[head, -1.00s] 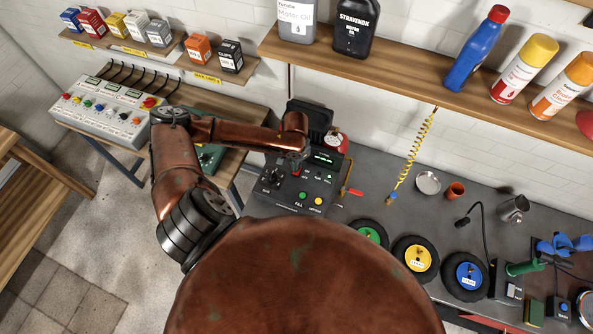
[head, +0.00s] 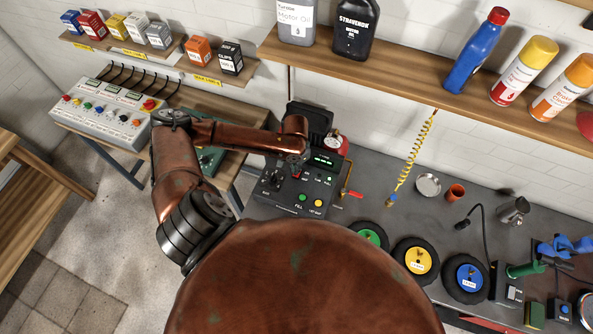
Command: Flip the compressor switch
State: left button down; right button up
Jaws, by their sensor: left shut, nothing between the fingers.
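The compressor (head: 287,203) is a dark box on the grey bench, with a green display (head: 322,161), dark knobs at its left, and a green and a yellow button along its front. A small red part (head: 296,175), perhaps the switch, shows on its top panel just under my gripper. My left gripper (head: 297,163) is at the end of the rusty arm, pointing down over this panel. It is shut and empty. Whether its tips touch the switch cannot be told, and the switch's position is hidden or too small to read. My right gripper is not in view.
A grey control panel (head: 105,117) with coloured knobs stands at left. Wheels with green, yellow (head: 418,260) and blue hubs lie right of the compressor. A coiled yellow hose (head: 416,150) hangs behind. Shelves with boxes, bottles and spray cans overhang the bench (head: 345,205).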

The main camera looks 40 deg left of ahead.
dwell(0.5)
pick_arm(q)
jog(key=shift+f+b, duration=0.3)
jog(key=shift+f, duration=0.85)
dwell(0.4)
notch_tip(320, 180, up, 2)
jog(key=p, duration=0.2)
jog(key=shift+p, duration=0.3)
notch_tip(320, 180, up, 2)
jog(key=shift+r+p, duration=0.1)
jog(key=shift+p, duration=1.15)
notch_tip(320, 180, up, 3)
jog(key=p, duration=0.3)
jog(key=shift+p, duration=0.35)
